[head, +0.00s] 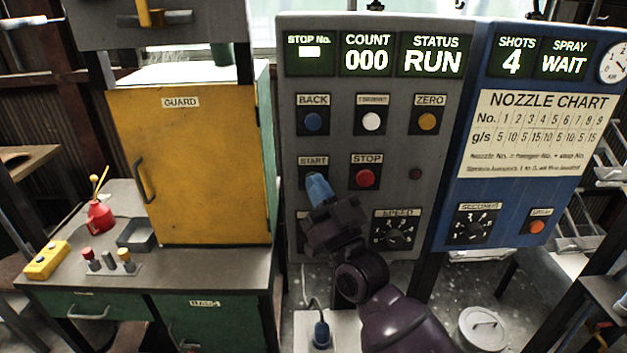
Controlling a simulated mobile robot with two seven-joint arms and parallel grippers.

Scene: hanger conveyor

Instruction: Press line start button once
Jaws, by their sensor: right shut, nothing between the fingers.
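The START button sits under the START label (313,161) on the grey control panel (391,95), left of the red STOP button (365,178). My right gripper (317,184) is shut and empty, with its light blue fingertips over the START button. The fingertips hide the button, so I cannot tell whether they touch it or how far it is pressed. The panel's displays read COUNT 000 and STATUS RUN (432,55). My left gripper is not in view.
A SPEED dial (398,233) is below right. A blue spray panel (534,140) adjoins on the right. A yellow guard cabinet (190,165) and bench stand left.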

